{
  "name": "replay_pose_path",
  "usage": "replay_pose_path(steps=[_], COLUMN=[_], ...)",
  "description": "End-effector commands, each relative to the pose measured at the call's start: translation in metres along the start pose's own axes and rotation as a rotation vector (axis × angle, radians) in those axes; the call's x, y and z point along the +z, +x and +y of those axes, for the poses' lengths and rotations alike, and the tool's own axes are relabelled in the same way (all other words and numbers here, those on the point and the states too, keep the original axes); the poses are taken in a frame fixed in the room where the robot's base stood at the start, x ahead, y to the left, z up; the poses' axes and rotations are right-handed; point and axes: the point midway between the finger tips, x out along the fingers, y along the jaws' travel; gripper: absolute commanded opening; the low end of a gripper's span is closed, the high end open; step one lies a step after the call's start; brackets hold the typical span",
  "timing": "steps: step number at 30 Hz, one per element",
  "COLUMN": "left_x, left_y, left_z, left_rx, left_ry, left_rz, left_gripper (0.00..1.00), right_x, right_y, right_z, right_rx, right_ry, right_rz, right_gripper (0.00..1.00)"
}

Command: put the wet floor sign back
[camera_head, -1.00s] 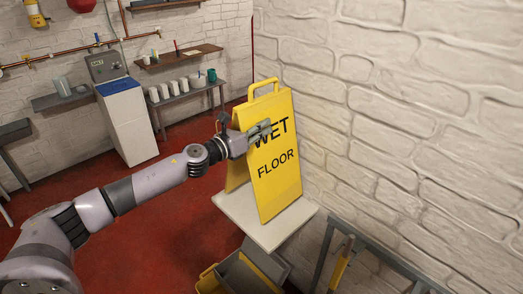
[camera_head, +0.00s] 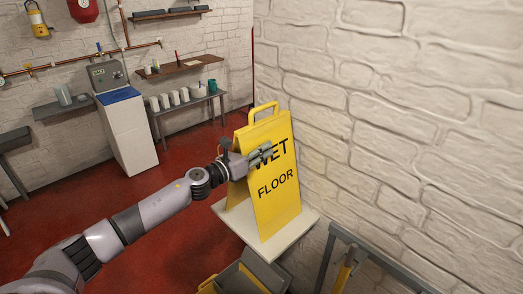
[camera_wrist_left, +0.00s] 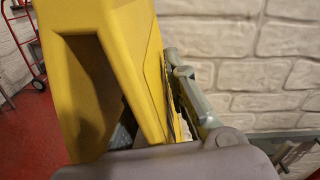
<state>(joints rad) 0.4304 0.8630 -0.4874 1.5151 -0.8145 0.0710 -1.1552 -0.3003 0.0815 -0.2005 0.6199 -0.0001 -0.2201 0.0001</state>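The yellow wet floor sign (camera_head: 275,205) stands upright, folded out like a tent, with its handle on top and its lettering facing me. Its lower edge appears to rest on the small white table (camera_head: 228,217) beside the brick wall. My left gripper (camera_head: 262,154) holds the sign's front panel near its upper left edge, covering part of the "W". In the left wrist view, one grey finger (camera_wrist_left: 187,95) lies along the outer face of the yellow panel (camera_wrist_left: 140,70). The other finger is mostly hidden behind the panel. My right gripper is not in view.
A grey and yellow bucket (camera_head: 252,272) stands below the table. A grey rail (camera_head: 375,255) with a yellow handle (camera_head: 343,276) runs along the wall at lower right. A white cabinet (camera_head: 130,135) and a shelf with several cups (camera_head: 185,95) are at the back. Red floor lies between.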

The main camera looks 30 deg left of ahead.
Motion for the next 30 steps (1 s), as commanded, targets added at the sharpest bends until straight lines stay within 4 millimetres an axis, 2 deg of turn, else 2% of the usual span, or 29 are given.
replay_pose_path(steps=[4,16,20,30], left_x=[0.0,0.001,-0.002,-0.004], left_y=[0.0,-0.004,-0.021,-0.078], left_z=[0.0,0.0,0.001,0.001], left_rx=[0.0,0.001,0.002,0.002], left_ry=[0.0,0.001,0.002,0.0], left_rz=[0.0,0.0,0.002,0.003], left_gripper=[0.26,0.26,0.26,0.26], right_x=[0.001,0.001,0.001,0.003], right_y=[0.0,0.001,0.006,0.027], right_z=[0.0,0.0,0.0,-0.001], right_rx=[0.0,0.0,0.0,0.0], right_ry=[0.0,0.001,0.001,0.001], right_rz=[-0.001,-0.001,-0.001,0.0], right_gripper=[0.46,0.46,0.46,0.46])
